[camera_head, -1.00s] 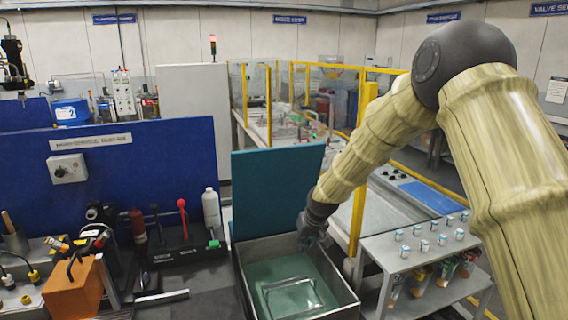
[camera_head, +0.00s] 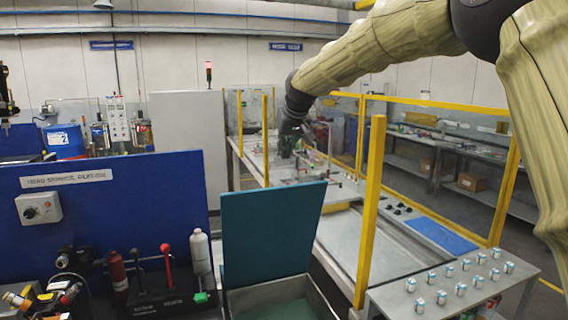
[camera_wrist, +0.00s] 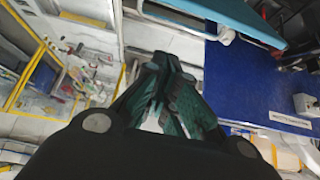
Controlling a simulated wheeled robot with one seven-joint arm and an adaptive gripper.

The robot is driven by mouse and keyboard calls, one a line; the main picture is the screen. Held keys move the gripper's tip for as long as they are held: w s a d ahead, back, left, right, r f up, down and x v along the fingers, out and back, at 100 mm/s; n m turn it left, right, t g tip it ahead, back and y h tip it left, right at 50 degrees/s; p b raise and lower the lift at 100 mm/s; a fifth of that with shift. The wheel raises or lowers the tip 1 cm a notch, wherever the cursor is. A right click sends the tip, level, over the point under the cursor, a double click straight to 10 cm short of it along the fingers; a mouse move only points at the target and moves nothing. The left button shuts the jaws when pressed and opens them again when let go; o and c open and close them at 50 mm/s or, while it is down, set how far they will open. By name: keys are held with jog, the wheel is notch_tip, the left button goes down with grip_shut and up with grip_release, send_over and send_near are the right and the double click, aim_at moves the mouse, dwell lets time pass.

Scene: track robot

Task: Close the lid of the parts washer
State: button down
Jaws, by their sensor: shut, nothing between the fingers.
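The parts washer (camera_head: 268,298) is a grey metal box at the bottom middle of the head view, cut off by the lower edge. Its teal lid (camera_head: 272,232) stands open, nearly upright. The lid also shows at the top of the wrist view (camera_wrist: 210,14), with a grey bar along its edge. My gripper (camera_head: 290,148) is raised above and beyond the lid in the head view, apart from it. In the wrist view my gripper (camera_wrist: 170,75) has its fingers together with nothing between them.
A blue panel (camera_head: 110,215) stands left of the washer, with a white bottle (camera_head: 200,255) and a red-knobbed lever (camera_head: 167,270) before it. A yellow post (camera_head: 370,215) and a shelf with several small jars (camera_head: 440,295) stand at right.

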jog(key=shift+p+x, duration=2.5)
jog(key=shift+x, duration=2.1)
jog(key=shift+s+f, duration=0.25)
jog(key=s+p, duration=0.2)
jog(key=s, duration=0.1)
jog(key=shift+d+f, duration=0.15)
jog(key=shift+d, duration=0.25)
jog(key=shift+f, duration=0.3)
jog(key=shift+s+d+r, duration=0.1)
